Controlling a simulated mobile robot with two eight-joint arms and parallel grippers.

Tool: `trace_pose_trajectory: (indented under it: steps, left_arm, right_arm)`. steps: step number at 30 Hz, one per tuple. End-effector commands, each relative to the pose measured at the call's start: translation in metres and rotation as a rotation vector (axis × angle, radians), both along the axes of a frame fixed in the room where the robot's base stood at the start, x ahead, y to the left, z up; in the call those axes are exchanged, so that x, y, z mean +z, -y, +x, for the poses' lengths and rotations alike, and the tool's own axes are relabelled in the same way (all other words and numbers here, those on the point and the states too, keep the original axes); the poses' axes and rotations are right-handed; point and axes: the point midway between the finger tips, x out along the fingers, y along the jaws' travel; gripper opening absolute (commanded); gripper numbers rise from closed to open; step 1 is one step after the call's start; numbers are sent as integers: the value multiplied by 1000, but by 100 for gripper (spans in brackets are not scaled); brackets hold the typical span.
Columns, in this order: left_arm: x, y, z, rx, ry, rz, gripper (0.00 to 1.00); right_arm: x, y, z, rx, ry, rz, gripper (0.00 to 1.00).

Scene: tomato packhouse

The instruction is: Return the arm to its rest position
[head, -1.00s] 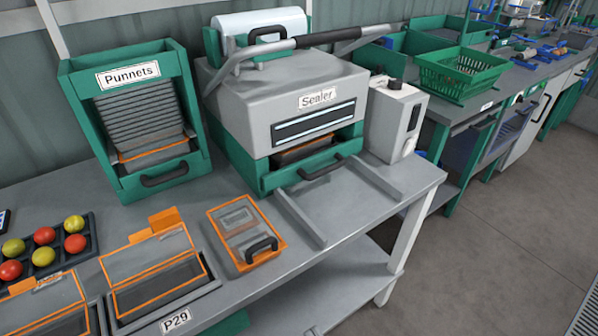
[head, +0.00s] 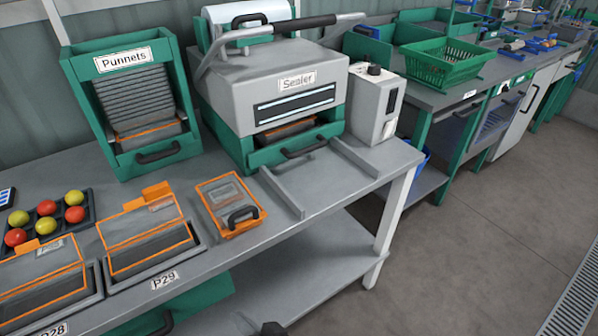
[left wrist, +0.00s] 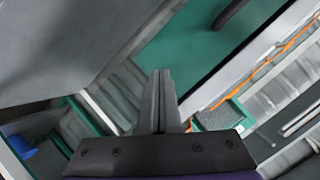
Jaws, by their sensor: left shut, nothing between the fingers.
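My left gripper shows in the left wrist view (left wrist: 160,100) with its two fingers together and nothing between them. Beyond it in that view are a green panel (left wrist: 190,50) with a dark handle and a grey surface (left wrist: 60,45). In the head view only a small dark tip (head: 272,328) shows at the bottom edge, below the bench; it looks like part of my left arm or gripper. The rest of the arm is out of frame. My right gripper is in neither view.
The grey bench (head: 345,195) carries the green punnet rack (head: 82,100), the sealer (head: 235,105), a grey box (head: 375,105) and an orange-edged punnet (head: 230,205). Lidded trays (head: 150,240) line its front edge. Open floor (head: 470,240) lies to the right.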

Motion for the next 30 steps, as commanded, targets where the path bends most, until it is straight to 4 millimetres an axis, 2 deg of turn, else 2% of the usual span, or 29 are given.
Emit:
trace_pose_trajectory:
  steps: [1, 3, 6, 9, 14, 21, 24, 30]
  left_arm:
    - [-15, -25, -7, 20, -121, -35, 0]
    - [-36, -47, -19, 15, -280, -113, 0]
    - [-58, -64, -41, -13, -446, -257, 0]
    - [-69, -69, -58, -53, -525, -399, 0]
    - [-72, -67, -73, -114, -541, -580, 0]
    - [-59, -64, -78, -181, -438, -769, 0]
    - [-27, -61, -80, -194, -441, -758, 0]
    - [24, -61, -84, -200, -426, -756, 0]
  right_arm:
    - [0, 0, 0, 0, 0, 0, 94]
    - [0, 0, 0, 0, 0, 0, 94]
    - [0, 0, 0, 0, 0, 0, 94]
    - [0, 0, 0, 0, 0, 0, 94]
    - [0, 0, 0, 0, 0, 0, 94]
    - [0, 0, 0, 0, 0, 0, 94]
    - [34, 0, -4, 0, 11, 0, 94]
    - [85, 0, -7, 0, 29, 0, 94]
